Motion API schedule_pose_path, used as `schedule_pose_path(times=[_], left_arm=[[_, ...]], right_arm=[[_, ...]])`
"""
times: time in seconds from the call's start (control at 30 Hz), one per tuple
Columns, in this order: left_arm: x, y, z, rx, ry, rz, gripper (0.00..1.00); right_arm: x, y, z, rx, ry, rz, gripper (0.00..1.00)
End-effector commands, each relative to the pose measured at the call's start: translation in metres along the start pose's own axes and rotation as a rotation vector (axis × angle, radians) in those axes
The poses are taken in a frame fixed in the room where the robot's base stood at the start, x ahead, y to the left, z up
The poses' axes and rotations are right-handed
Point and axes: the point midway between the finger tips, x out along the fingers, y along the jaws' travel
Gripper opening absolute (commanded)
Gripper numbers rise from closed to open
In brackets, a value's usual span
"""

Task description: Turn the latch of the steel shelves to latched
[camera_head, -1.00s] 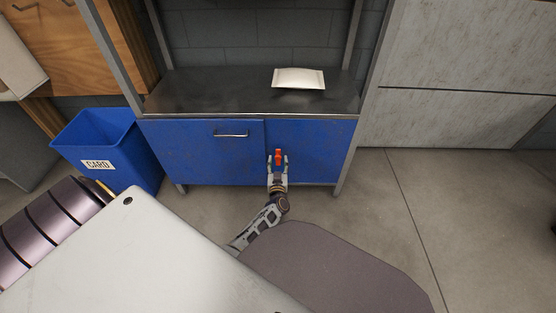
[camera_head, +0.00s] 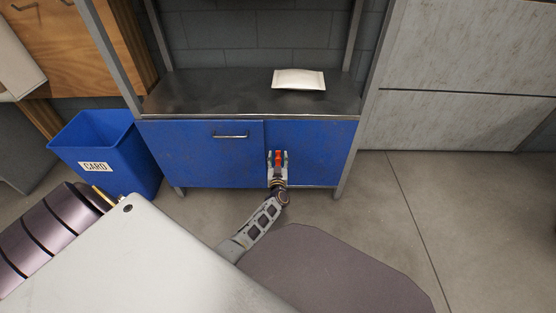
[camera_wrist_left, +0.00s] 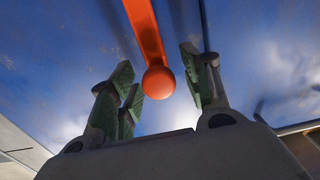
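The steel shelves (camera_head: 250,106) stand ahead, with two blue doors below the steel shelf board. The red-orange latch (camera_head: 278,156) is on the right blue door (camera_head: 320,145). In the left wrist view the latch (camera_wrist_left: 150,45) is a bar with a rounded end. My left gripper (camera_head: 278,160) is at the latch, with its green-padded fingers apart. In the left wrist view the left gripper (camera_wrist_left: 165,85) is open and the latch's rounded end is between the fingers, nearer the left one, with no clear grip on it. My right gripper is not in view.
A white packet (camera_head: 299,78) lies on the shelf board. A blue bin (camera_head: 105,150) marked CARD stands at the left of the shelves. The left door has a metal handle (camera_head: 230,134). Bare floor (camera_head: 410,220) lies to the right.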

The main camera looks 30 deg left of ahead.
Motion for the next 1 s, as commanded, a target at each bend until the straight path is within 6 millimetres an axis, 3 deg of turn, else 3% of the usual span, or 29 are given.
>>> schedule_pose_path(times=[0.03,0.37,1.0], left_arm=[[-0.0001,0.0000,0.0000,0.000,0.000,0.000,0.40],[-0.0003,0.0002,0.0002,0.000,0.000,0.000,0.00],[-0.0006,-0.0055,0.0005,-0.073,-0.001,0.001,0.00]], right_arm=[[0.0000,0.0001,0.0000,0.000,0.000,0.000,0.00],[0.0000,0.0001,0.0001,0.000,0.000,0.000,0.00],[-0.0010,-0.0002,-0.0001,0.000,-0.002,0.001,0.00]])
